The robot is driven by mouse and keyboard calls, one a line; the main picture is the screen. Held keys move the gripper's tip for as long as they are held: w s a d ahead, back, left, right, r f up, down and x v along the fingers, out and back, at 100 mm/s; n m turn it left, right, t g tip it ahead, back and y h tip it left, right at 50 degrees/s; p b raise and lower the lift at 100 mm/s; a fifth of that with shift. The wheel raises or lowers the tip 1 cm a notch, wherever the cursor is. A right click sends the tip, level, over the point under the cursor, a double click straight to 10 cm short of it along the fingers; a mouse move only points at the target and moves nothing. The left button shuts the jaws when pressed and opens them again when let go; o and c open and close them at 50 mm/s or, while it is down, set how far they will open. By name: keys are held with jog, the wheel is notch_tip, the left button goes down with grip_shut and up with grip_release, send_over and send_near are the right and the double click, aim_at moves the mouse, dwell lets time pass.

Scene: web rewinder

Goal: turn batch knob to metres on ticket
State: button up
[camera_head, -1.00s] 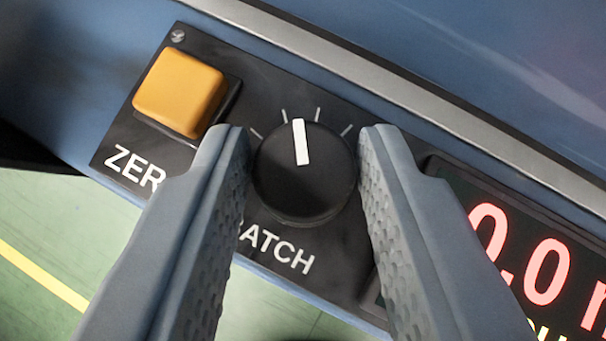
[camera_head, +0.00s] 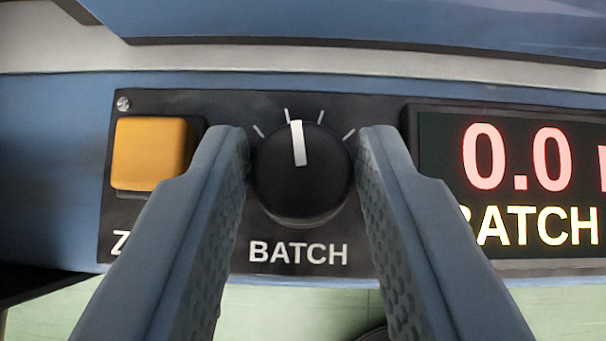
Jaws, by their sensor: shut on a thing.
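The round black batch knob (camera_head: 303,190) sits on a dark panel (camera_head: 250,105), above the white word BATCH, in the head view. Its white pointer tilts slightly left of straight up, between the two middle tick marks and nearer the left one. Several short white ticks fan out above the knob. My gripper (camera_head: 303,138) is shut on the knob, one finger at each side. No ticket is in view.
A yellow-orange button (camera_head: 150,153) stands left of the knob, its label mostly hidden by my left finger. A lit display (camera_head: 515,185) at right reads 0.0 in red and BATCH in yellow, cut off by the frame. A grey rail runs above.

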jog(key=m+h, duration=0.1)
jog(key=m, duration=0.1)
jog(key=m+h, duration=0.1)
jog(key=m+g+h, duration=0.1)
jog(key=m+h, duration=0.1)
jog(key=shift+a+f+m, duration=0.15)
jog(key=shift+a+m, duration=0.15)
jog(key=shift+h, duration=0.3)
jog(key=o, duration=1)
jog(key=shift+c, duration=0.2)
jog(key=shift+a, duration=0.1)
jog(key=v, duration=1.7)
jog(key=shift+r, duration=0.4)
jog(key=shift+w, duration=0.15)
